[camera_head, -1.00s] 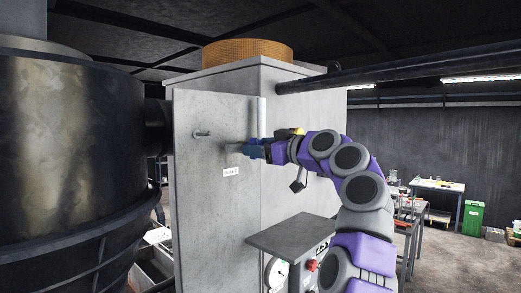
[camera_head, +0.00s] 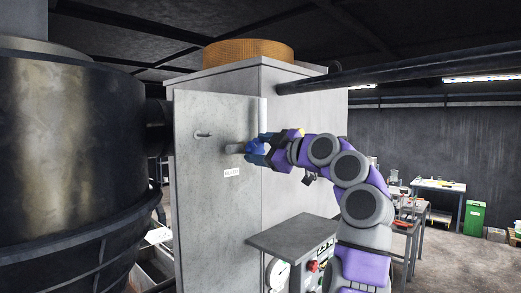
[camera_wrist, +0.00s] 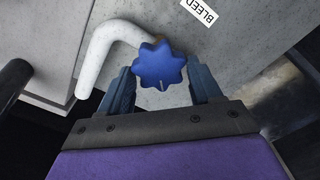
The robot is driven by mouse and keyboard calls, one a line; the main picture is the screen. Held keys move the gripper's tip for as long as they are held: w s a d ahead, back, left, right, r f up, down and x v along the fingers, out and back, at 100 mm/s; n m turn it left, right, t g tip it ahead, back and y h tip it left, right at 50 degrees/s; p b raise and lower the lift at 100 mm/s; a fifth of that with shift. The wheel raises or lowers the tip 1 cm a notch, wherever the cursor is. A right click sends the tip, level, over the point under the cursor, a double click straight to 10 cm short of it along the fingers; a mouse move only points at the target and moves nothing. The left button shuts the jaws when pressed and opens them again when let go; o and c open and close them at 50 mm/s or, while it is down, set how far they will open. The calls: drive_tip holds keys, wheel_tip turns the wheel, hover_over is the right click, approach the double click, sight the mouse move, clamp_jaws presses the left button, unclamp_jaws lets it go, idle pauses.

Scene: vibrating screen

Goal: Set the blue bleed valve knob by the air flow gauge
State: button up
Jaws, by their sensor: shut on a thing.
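The blue bleed valve knob (camera_wrist: 160,66) is a lobed knob with a small white mark near its lower edge in the wrist view. It sits on the grey panel (camera_head: 215,200) above the BLEED label (camera_head: 231,173), which also shows in the wrist view (camera_wrist: 199,11). My gripper (camera_wrist: 160,80) is shut on the knob, with one dark blue finger on each side. In the head view my gripper (camera_head: 258,150) reaches the panel from the right and hides most of the knob. A round white gauge (camera_head: 278,274) shows partly at the bottom; its reading is too small to tell.
A pale bent pipe (camera_wrist: 97,60) stands close beside the knob. A large dark drum (camera_head: 65,150) is at left. A console (camera_head: 295,240) with a red knob (camera_head: 312,265) is below my arm. A green bin (camera_head: 473,218) stands far right.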

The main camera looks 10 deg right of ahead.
drive_tip(key=shift+f, duration=0.15)
drive_tip(key=o, duration=1)
drive_tip(key=shift+o, duration=0.2)
drive_tip(key=b+v, duration=0.4)
drive_tip(key=v, duration=1.3)
drive_tip(key=shift+d, duration=0.25)
